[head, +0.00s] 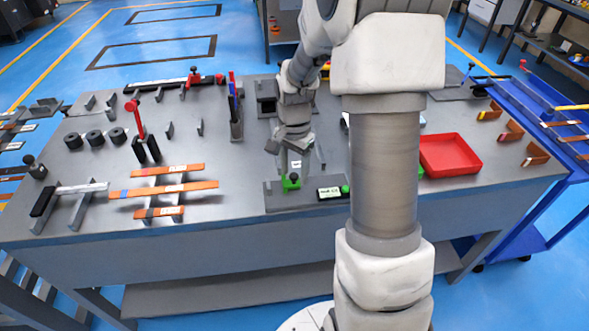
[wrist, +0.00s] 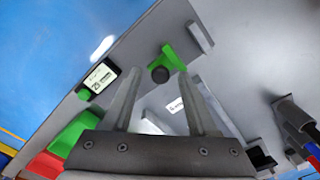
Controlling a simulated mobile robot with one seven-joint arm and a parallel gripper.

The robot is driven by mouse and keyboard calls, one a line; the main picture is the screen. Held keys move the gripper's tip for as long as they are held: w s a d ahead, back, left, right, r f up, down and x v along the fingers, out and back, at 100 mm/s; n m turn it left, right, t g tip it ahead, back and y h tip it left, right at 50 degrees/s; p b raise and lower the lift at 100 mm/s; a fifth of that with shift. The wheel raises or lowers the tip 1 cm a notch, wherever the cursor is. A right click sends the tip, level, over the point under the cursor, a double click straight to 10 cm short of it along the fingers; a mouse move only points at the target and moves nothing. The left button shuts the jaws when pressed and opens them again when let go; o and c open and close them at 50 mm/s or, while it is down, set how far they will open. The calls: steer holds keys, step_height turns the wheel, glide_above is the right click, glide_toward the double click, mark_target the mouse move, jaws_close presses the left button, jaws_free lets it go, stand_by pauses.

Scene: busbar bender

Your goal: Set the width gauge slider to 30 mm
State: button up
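The green width gauge slider (head: 291,183) with a black knob sits on a grey plate (head: 275,203) near the table's front edge. The slider also shows in the wrist view (wrist: 174,58), ahead of the fingertips. A small display (head: 329,193) stands beside it with a green piece at its end. In the wrist view the display (wrist: 100,77) appears to read about 25, but the digits are small. My gripper (head: 294,157) points down above the gauge. In the wrist view its fingers (wrist: 162,88) are apart with nothing gripped, and the slider lies beyond them, apparently untouched.
A red tray (head: 450,154) stands to the right. Copper bars (head: 163,189) on supports, black rollers (head: 94,139) and a red-handled tool (head: 142,135) are on the left. An upright holder (head: 236,115) stands behind left of the gauge. My arm hides part of the table.

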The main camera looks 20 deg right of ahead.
mark_target(295, 175)
step_height(295, 175, up, 18)
steer(key=p, duration=0.2)
steer(key=shift+f, duration=0.25)
steer(key=shift+d+p, duration=0.1)
steer(key=shift+p, duration=0.25)
